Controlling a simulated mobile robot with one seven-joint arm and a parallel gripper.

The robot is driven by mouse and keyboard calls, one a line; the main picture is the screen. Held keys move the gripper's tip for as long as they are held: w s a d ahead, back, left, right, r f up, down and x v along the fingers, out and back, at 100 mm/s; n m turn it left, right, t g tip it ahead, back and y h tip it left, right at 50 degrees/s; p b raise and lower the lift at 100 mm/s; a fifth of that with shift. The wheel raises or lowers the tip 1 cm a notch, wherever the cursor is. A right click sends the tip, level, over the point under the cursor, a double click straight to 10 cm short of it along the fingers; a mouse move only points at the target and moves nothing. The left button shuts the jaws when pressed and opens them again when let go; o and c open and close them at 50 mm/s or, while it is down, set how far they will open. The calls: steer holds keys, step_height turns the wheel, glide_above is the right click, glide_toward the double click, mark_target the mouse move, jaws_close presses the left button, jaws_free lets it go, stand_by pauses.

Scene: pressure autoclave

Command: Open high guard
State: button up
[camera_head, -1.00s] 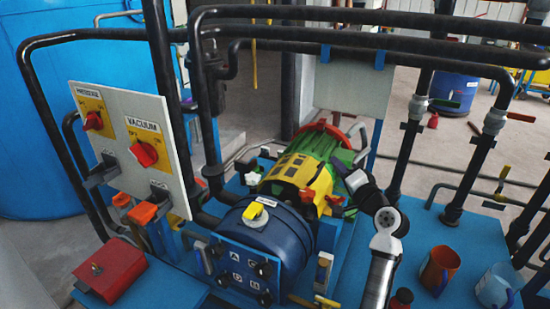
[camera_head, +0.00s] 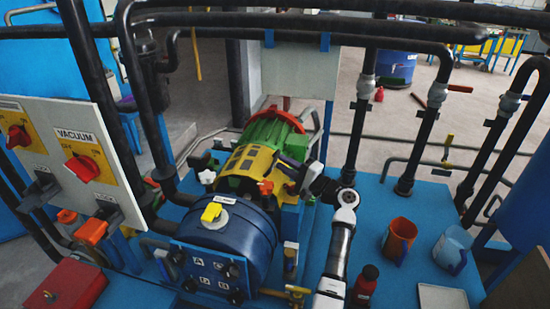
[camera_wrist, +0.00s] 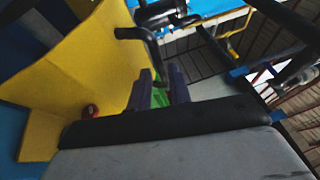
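The yellow guard (camera_head: 247,161) sits over the green and blue machine in the middle of the head view; I take it to be the high guard. It has dark rectangular slots on top and appears lowered. In the wrist view its large yellow panel (camera_wrist: 85,65) fills the left side. My gripper (camera_wrist: 162,88) shows two dark purple fingers with a gap between them and green behind. A red knob (camera_head: 265,187) is at the guard's near edge.
The blue cylindrical vessel (camera_head: 228,235) stands in front of the guard. A control panel (camera_head: 75,150) is at left, with a red box (camera_head: 62,288) below. Black pipes (camera_head: 300,22) cross above.

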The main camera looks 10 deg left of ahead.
mark_target(275, 159)
steer(key=shift+x, duration=2)
jaws_close()
